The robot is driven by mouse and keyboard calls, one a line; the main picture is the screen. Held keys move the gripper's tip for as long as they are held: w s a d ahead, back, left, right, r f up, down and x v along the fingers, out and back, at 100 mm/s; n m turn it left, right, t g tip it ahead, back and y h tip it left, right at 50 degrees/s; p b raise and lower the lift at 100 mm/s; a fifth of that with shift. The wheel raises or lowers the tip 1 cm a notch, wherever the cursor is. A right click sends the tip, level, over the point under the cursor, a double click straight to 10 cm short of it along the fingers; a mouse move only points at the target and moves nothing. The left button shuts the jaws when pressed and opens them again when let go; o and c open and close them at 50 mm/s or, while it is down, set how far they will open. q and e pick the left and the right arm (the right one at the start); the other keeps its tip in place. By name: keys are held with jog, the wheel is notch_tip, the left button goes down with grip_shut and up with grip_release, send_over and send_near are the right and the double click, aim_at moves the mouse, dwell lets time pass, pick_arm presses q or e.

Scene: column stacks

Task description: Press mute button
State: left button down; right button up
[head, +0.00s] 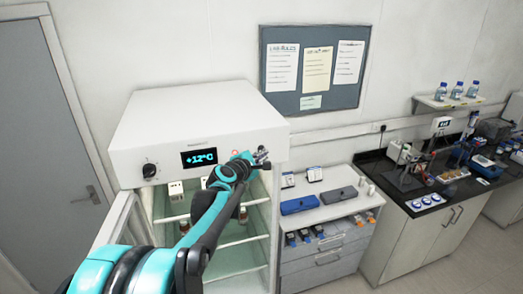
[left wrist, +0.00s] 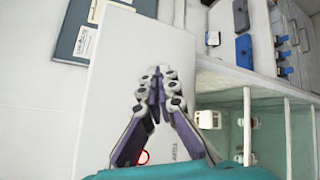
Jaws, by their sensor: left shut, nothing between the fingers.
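The fridge (head: 200,110) is a white box with a dark display (head: 199,157) reading +12°C and a black knob (head: 149,170) on its front panel. A small red-ringed round button (head: 235,153) shows at the right of that panel, partly behind my gripper. The red ring also shows in the left wrist view (left wrist: 143,157), low between the fingers, with small lettering beside it that I cannot read surely. My left gripper (head: 262,154) is shut and empty in front of the panel's right end. Its joined fingertips (left wrist: 160,82) appear beyond the ring; contact cannot be told.
The fridge door stands open at left, with glass shelves (head: 240,240) holding bottles and small boxes below the panel. A grey drawer cabinet (head: 325,265) with blue and dark cases stands at right. A black lab bench (head: 425,185) lies further right. A notice board (head: 314,68) hangs behind.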

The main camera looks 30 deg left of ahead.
pick_arm(q)
jog(key=shift+w+a, duration=0.1)
jog(key=shift+a, duration=0.05)
jog(key=shift+w+a, duration=0.2)
dwell(0.3)
jog(key=shift+w+a, duration=0.2)
jog(key=shift+a, duration=0.1)
dwell(0.7)
jog(key=shift+s+d, duration=0.1)
jog(key=shift+d, duration=0.05)
jog(key=shift+s+d, duration=0.45)
jog(key=shift+d, duration=0.05)
dwell(0.4)
jog(key=s+d, duration=0.3)
jog(key=shift+s+d, duration=0.1)
jog(key=shift+d, duration=0.3)
